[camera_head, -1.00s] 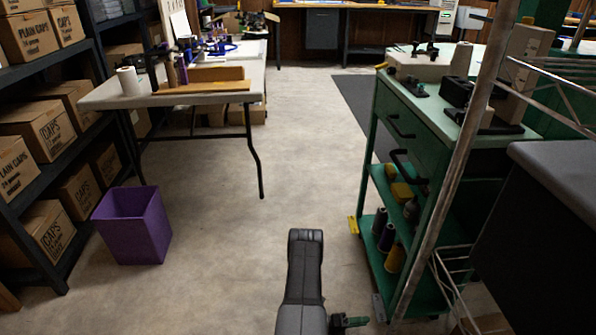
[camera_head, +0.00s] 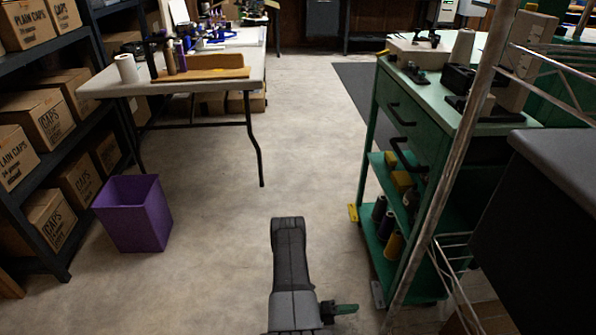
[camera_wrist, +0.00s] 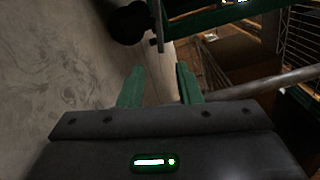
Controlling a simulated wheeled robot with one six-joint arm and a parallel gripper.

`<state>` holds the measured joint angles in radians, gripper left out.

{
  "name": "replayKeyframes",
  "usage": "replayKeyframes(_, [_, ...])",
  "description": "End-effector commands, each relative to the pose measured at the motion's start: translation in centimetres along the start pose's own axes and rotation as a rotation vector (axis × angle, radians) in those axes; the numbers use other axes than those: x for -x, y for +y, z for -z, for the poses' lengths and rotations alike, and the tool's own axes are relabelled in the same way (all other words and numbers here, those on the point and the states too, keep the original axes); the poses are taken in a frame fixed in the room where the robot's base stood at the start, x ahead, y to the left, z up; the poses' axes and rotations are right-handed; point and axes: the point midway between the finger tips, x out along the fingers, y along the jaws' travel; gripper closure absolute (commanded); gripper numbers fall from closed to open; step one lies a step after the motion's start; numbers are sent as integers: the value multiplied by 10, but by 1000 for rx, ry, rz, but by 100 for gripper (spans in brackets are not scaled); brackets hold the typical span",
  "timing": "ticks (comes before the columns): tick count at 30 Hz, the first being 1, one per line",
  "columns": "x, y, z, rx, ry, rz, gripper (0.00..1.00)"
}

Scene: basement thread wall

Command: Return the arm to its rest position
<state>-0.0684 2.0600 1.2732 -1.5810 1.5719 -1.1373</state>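My arm (camera_head: 290,262) shows at the bottom centre of the head view, over the bare floor and left of the green cart. The green tip of my gripper (camera_head: 346,309) pokes out to the right of the arm, low in the picture. In the wrist view the two green fingers of my gripper (camera_wrist: 158,88) stand apart with an empty gap between them. Nothing is held. Most of the gripper body is hidden in the head view.
A green cart (camera_head: 420,125) with thread spools stands close on the right, behind a metal rack post (camera_head: 455,165). A purple bin (camera_head: 134,213), a folding table (camera_head: 190,82) and a box shelf (camera_head: 98,130) are on the left. The middle floor (camera_head: 300,120) is clear.

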Motion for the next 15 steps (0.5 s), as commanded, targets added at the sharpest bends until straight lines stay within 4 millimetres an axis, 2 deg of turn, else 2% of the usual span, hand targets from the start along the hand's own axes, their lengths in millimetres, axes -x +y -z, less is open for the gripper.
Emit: replayKeyframes(15, [-63,1,1,-1,5,2,69])
